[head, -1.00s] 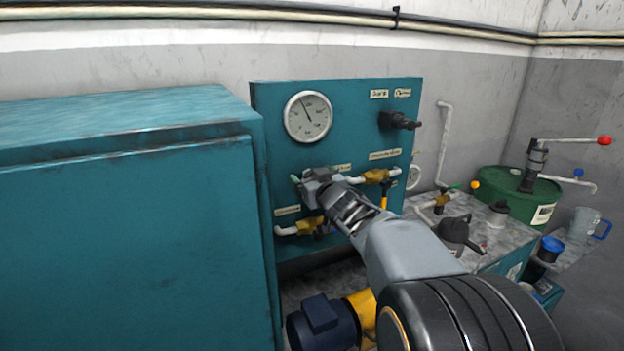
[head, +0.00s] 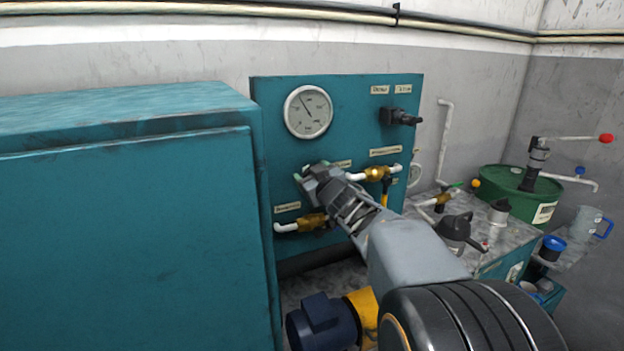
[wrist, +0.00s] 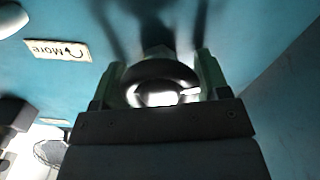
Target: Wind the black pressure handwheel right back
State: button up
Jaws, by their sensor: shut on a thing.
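The black pressure handwheel (wrist: 160,68) is in the wrist view, a dark round knob with a bright shiny centre. It sits between the green fingertips of my gripper (wrist: 157,88), which is shut on it from both sides. In the head view my gripper (head: 308,180) is at the teal panel (head: 350,130), below the round gauge (head: 308,112), and hides the handwheel. The gauge needle points up and to the left. A label (wrist: 55,50) beside the wheel reads "More" with a curved arrow.
Brass valves with white pipes, an upper one (head: 376,173) and a lower one (head: 312,222), sit close to my gripper. A black knob (head: 400,117) juts from the panel's upper right. A large teal cabinet (head: 130,240) stands left. A blue motor (head: 322,322) lies below.

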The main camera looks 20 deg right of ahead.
jog(key=n+b, duration=0.3)
jog(key=n, duration=0.3)
jog(key=shift+f, duration=0.15)
jog(key=n+b, duration=0.2)
jog(key=n, duration=0.3)
jog(key=shift+n, duration=0.7)
jog(key=o, duration=0.9)
jog(key=shift+s, duration=0.1)
jog(key=shift+s+p, duration=0.7)
jog(key=shift+s, duration=6.15)
jog(key=shift+r, duration=0.2)
